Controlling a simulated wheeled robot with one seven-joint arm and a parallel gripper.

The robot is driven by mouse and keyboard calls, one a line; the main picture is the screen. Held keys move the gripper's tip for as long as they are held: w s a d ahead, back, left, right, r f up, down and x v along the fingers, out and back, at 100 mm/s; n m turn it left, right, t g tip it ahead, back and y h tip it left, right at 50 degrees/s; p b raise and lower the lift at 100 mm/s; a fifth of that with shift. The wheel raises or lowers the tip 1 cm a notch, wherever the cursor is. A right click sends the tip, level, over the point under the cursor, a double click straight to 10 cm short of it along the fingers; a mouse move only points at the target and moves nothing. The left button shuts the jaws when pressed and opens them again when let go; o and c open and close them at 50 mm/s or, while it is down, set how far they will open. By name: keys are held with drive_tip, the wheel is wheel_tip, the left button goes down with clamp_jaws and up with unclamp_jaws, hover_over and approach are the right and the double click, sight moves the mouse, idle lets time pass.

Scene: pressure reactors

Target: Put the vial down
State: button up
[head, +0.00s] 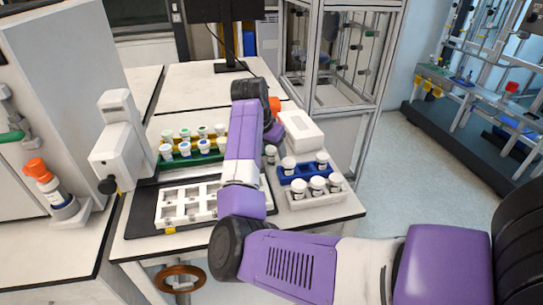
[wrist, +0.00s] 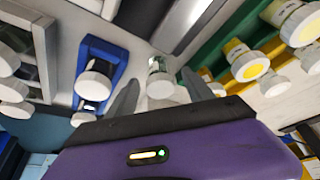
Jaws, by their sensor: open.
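A white-capped vial (wrist: 160,82) sits between the two spread fingers of my gripper (wrist: 160,100) in the wrist view, with a gap showing on each side. The gripper is open. In the head view a small vial (head: 270,153), apparently the same one, stands just left of the blue rack, beside my arm. My fingertips are hidden there behind my purple arm. The vial's underside is not clear in either view, so I cannot tell exactly what it rests on.
A blue rack (head: 291,177) with white-capped vials and a white rack (head: 305,202) with more stand at right. A green rack (head: 212,158) of vials is at left, behind a white slotted tray (head: 170,217). A white box (head: 303,135) stands behind the blue rack.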

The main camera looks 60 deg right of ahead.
sight(272, 149)
clamp_jaws()
idle(0.3)
wheel_tip(272, 149, up, 20)
idle(0.6)
